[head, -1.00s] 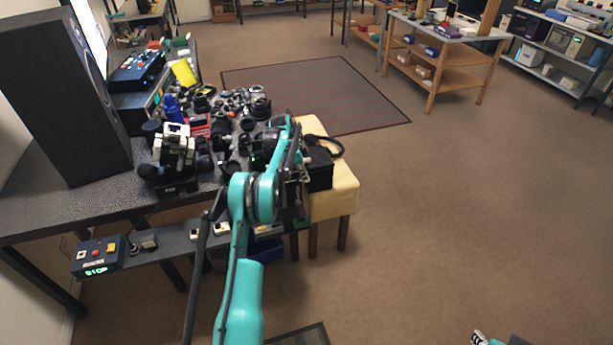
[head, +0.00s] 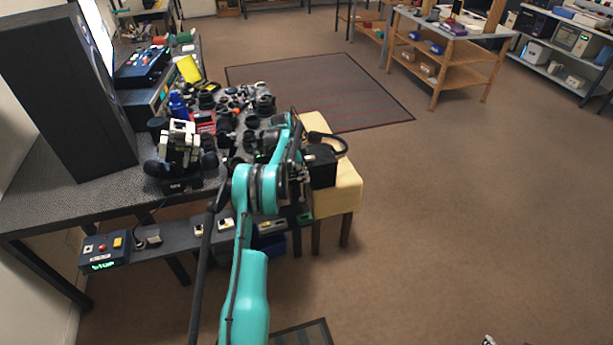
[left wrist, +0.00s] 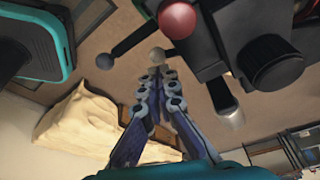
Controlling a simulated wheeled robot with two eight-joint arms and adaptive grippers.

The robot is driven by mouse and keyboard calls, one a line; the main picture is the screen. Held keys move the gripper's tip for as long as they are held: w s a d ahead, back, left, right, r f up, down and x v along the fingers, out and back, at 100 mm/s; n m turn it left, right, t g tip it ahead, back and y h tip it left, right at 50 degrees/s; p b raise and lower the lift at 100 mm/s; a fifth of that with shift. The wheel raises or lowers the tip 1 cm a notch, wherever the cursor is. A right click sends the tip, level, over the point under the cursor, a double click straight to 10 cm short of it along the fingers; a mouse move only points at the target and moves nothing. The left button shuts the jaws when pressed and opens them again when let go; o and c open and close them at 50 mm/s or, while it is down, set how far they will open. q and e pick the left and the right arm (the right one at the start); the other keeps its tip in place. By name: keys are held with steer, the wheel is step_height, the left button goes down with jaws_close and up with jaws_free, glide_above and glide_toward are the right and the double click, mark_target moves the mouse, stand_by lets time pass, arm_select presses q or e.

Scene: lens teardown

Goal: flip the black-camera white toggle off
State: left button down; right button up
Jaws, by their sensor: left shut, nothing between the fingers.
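In the head view my left arm hides the contact area. My right gripper's jaws are out of view.
The dark bench (head: 60,190) holds a tall black speaker (head: 65,85), a white-and-black device (head: 180,160) and many small camera parts. A control box (head: 104,250) with buttons sits on the lower shelf. Open floor lies to the right.

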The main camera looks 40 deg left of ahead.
arm_select(q)
steer(key=shift+w, duration=0.15)
steer(key=shift+w+a, duration=0.15)
steer(key=shift+w, duration=0.5)
